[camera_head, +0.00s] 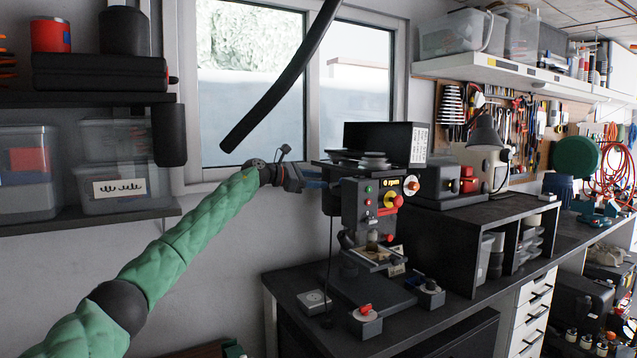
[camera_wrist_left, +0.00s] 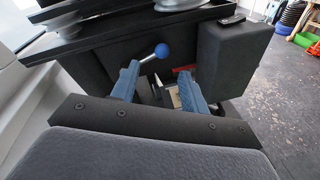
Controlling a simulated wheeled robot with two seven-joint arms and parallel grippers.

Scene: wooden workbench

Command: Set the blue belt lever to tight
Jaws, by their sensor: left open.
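The blue belt lever (camera_wrist_left: 162,50) shows in the left wrist view as a round blue knob on a short pale rod, under the dark top plate of the drill press. In the head view the drill press (camera_head: 352,205) stands on the bench, and I cannot make out the lever there. My left gripper (camera_head: 318,180) is at the upper left side of the press. In the left wrist view my left gripper (camera_wrist_left: 159,74) is open, its two blue fingers apart. The knob appears just beyond and between the fingertips. I cannot tell whether they touch it.
The press's top plate carries pulleys (camera_wrist_left: 60,22) close above the fingers. A dark motor block (camera_wrist_left: 232,58) is to the right. In the head view, small control boxes (camera_head: 365,320) sit at the bench front, and a black shelf unit (camera_head: 470,225) stands right of the press.

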